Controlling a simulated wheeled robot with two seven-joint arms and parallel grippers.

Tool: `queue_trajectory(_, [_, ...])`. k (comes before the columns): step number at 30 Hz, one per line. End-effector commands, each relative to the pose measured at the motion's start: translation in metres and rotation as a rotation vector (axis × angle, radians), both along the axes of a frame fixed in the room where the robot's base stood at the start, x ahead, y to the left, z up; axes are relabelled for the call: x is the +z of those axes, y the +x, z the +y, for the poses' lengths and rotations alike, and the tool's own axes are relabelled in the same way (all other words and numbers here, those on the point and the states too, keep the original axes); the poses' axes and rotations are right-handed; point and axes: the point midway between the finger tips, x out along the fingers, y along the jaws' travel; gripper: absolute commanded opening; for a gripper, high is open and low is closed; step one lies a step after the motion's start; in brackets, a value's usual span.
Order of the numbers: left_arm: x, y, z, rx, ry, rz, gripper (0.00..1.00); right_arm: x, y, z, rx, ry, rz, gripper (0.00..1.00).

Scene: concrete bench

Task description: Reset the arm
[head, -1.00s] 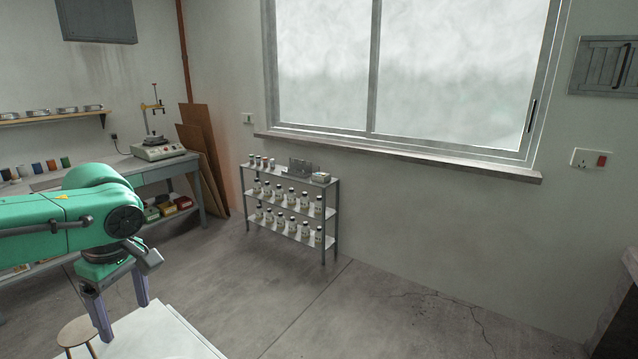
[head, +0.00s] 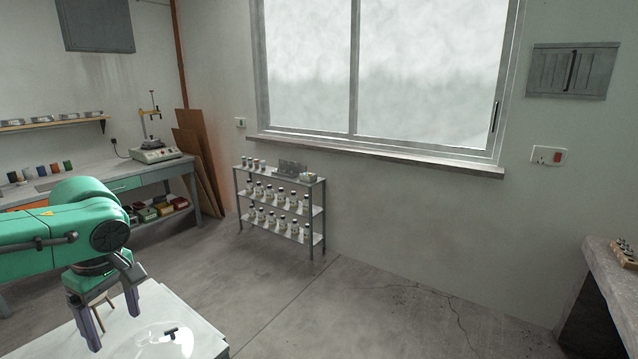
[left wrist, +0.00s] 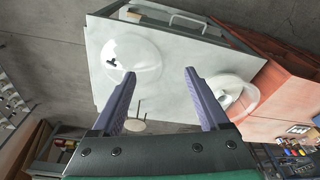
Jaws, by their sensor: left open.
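My left gripper (head: 115,325) hangs at the lower left of the head view, fingers pointing down and spread apart with nothing between them. Below it is a white-topped surface (head: 205,335) with a clear round dish holding a small dark piece (head: 171,333). In the left wrist view the open left gripper (left wrist: 160,75) faces the white top (left wrist: 178,95). The dish with the dark piece (left wrist: 112,62) lies beyond the left finger. A second clear round dish (left wrist: 232,95) lies beyond the right finger. My right gripper is not in view.
A workbench (head: 125,182) runs along the left wall. A concrete bench edge (head: 610,275) with small items is at the right. The floor between is clear.

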Motion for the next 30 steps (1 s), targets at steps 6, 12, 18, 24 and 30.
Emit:
queue_trajectory(6, [-0.036,-0.009,0.028,-0.119,-0.006,0.027,0.78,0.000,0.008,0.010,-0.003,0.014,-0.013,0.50])
queue_trajectory(12, [-0.088,-0.025,0.054,-0.300,-0.013,0.058,0.78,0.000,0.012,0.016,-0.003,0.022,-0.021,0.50])
queue_trajectory(18, [-0.168,-0.056,0.060,-0.584,-0.036,0.083,0.78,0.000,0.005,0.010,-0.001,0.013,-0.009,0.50])
queue_trajectory(24, [-0.255,-0.097,0.011,-0.994,-0.049,0.037,0.78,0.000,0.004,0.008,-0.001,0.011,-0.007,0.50])
queue_trajectory(30, [-0.280,-0.117,-0.050,-1.263,0.001,-0.049,0.78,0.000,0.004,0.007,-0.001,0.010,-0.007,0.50])
